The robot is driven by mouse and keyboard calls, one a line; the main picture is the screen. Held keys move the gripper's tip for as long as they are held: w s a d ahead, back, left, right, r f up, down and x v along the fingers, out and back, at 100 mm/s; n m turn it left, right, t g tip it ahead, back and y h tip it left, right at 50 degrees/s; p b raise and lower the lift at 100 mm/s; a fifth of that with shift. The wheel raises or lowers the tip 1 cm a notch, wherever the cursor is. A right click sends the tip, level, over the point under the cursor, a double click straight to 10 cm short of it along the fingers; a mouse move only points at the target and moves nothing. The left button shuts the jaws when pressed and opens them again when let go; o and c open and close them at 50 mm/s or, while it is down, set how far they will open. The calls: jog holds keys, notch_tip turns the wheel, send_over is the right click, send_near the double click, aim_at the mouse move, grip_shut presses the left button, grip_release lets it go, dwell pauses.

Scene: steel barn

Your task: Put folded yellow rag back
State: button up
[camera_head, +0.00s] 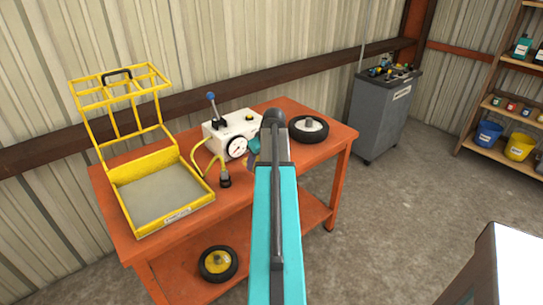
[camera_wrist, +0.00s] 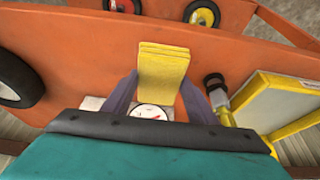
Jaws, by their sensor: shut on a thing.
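The folded yellow rag (camera_wrist: 163,72) is between the two fingers of my gripper (camera_wrist: 162,84) in the wrist view. My gripper is shut on it and holds it over the orange workbench (camera_wrist: 90,45), near a white box with a round gauge (camera_wrist: 150,112). The rag partly covers that box in this view. In the head view my arm reaches over the middle of the workbench (camera_head: 150,250) and hides the rag. I cannot tell how high above the top the rag is.
The white gauge box (camera_head: 234,135) stands left of my arm and a black wheel (camera_head: 309,129) lies right. A yellow frame with a tray (camera_head: 160,160) fills the bench's left end. A yellow-hubbed wheel (camera_head: 218,263) is below. A grey cabinet (camera_head: 383,115) and shelves (camera_head: 505,115) stand right.

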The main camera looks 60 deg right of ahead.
jog(key=d, duration=0.3)
jog(key=d+p, duration=0.1)
jog(key=d, duration=0.3)
jog(key=d+f+p, duration=0.1)
jog(key=d, duration=0.2)
jog(key=shift+w+d, duration=0.2)
jog(key=shift+d, duration=0.05)
jog(key=shift+f+p, duration=0.8)
jog(key=shift+f, duration=0.95)
jog(key=shift+f, duration=0.2)
jog(key=o, duration=1)
jog(key=shift+r, duration=0.1)
jog(key=b+v, duration=0.2)
jog(key=v, duration=1)
